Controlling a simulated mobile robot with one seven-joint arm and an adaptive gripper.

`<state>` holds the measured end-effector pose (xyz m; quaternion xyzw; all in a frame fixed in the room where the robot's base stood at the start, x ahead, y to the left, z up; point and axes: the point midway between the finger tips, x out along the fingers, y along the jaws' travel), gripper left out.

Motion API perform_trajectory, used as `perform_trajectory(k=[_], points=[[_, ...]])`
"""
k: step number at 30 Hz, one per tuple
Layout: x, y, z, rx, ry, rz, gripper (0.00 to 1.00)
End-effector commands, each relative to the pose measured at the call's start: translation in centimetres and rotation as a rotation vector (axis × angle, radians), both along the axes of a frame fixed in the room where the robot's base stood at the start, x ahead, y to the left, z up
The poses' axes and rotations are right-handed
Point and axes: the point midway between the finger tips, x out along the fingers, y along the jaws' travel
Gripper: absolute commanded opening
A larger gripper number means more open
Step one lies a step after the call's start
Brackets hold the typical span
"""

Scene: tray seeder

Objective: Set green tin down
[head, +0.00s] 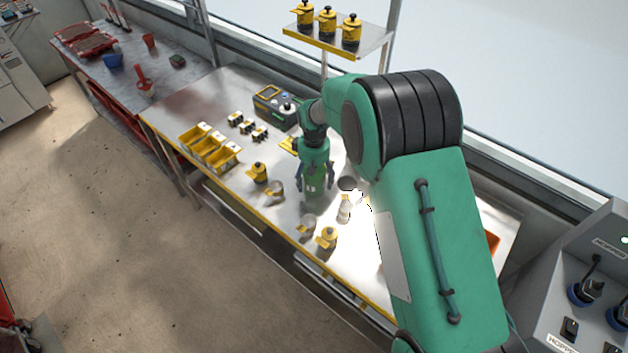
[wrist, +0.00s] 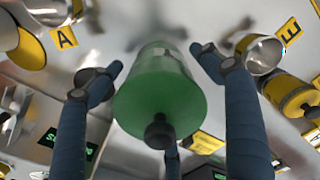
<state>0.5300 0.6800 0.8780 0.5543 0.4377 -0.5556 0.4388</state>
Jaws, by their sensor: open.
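The green tin (wrist: 160,97), with a black knob on its lid, shows in the middle of the wrist view. It appears to stand upright on the shiny metal bench top. My gripper (wrist: 157,66) is open, with one finger on each side of the tin and a visible gap on both sides. In the head view my gripper (head: 315,187) points down, low over the middle of the bench (head: 225,90). It hides much of the tin there.
A metal cup (wrist: 262,52) and a yellow tin (wrist: 295,95) stand right of the green tin, near an "E" card (wrist: 288,35). An "A" card (wrist: 64,38) lies left. Yellow bins (head: 236,153) and a dark device (head: 268,102) stand farther back.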

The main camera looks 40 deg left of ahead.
Motion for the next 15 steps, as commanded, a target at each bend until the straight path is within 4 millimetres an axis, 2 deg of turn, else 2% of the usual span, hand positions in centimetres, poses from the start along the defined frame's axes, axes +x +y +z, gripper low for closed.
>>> perform_trajectory(k=[8, 15], points=[[0.1, 0.1, 3.7, 0.003, -0.002, 0.0, 0.79], [0.0, 0.1, 7.7, 0.003, -0.002, 0.0, 0.79]])
